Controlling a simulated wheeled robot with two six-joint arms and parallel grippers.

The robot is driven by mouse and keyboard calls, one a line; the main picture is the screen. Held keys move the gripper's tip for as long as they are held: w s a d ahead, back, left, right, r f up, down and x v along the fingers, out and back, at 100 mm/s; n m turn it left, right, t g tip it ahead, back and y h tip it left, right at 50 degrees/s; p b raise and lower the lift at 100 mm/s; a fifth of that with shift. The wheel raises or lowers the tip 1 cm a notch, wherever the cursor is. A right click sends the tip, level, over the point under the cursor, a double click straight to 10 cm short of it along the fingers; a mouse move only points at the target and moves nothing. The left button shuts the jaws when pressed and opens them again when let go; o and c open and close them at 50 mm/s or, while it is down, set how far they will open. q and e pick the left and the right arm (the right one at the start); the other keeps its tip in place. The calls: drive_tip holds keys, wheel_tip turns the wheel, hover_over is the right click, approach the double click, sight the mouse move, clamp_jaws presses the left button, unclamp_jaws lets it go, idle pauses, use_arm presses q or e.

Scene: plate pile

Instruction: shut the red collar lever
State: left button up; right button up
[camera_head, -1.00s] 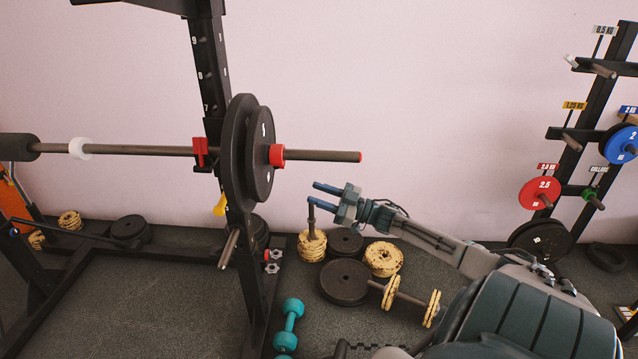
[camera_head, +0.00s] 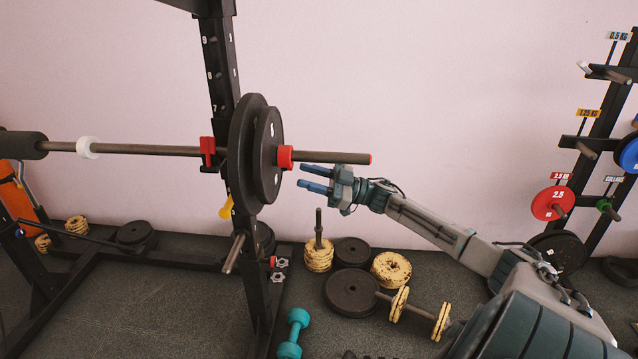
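The red collar (camera_head: 285,157) sits on the barbell's right sleeve, against the outer black plate (camera_head: 268,155). Its lever is too small to make out. The bare sleeve end (camera_head: 335,158) with a red tip sticks out to the right of it. My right gripper (camera_head: 304,178) is just below the sleeve and a little right of the collar, its two blue fingers pointing left. The fingers are apart with nothing seen between them. It appears not to touch the collar. My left gripper is not in view.
The barbell rests on a black rack upright (camera_head: 222,80). A larger black plate (camera_head: 243,150) is inside the outer one. Plates, a vertical peg (camera_head: 318,225) and a teal dumbbell (camera_head: 293,335) lie on the floor below. A plate tree (camera_head: 590,150) stands at right.

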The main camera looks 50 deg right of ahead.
sight(287, 170)
drive_tip(key=shift+b+x, duration=0.35)
drive_tip(key=shift+x, duration=1.95)
clamp_jaws()
